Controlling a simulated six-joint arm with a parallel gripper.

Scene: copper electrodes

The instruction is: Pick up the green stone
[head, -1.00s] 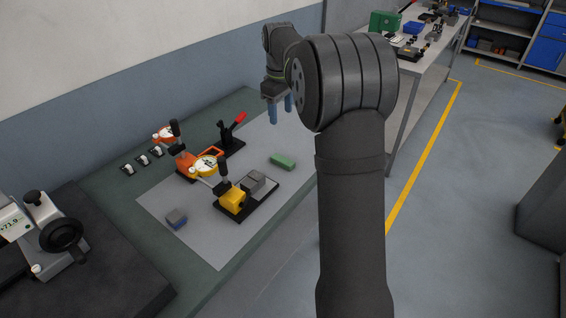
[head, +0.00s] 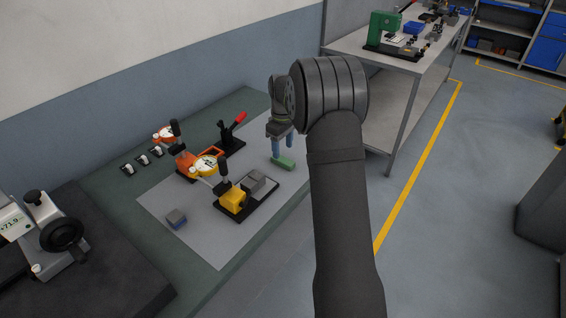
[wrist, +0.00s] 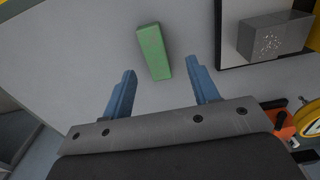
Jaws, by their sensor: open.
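The green stone (head: 283,163) is a small oblong block lying on the grey mat (head: 205,237), right of the fixture with the yellow block. In the wrist view the green stone (wrist: 154,51) lies just beyond the fingertips, between their lines and tilted slightly. My gripper (head: 283,150) is above and close to the stone in the head view. The head view does not show clearly whether a finger touches the stone.
A black fixture with a yellow block (head: 232,201) and grey block (head: 254,182) stands left of the stone. The mat around the stone is clear.

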